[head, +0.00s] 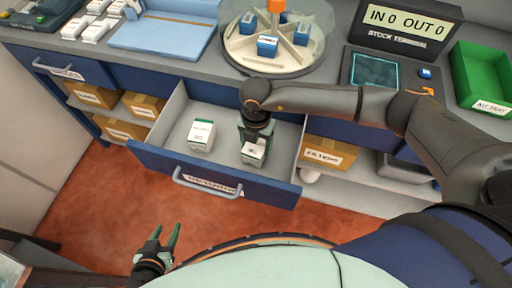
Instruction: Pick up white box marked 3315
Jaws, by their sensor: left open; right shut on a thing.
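A white box with a green top (253,152) is in the open blue-fronted drawer (226,172). My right gripper (254,141) reaches down into the drawer and is shut on this box; its fingers cover the box's upper part. A second white box with a green top (201,135) stands upright in the drawer to the left, apart from the gripper. The printing on both boxes is too small to read, so I cannot tell which is marked 3315. My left gripper (166,238) is open and empty, low in front of the drawer and over the red floor.
A round carousel (272,62) with blue bins, a blue tray (165,36), a stock terminal (374,72) and a green kit tray (482,75) stand on the grey counter. Cardboard boxes sit on shelves on both sides of the drawer, one at right (327,153). The drawer juts over the floor.

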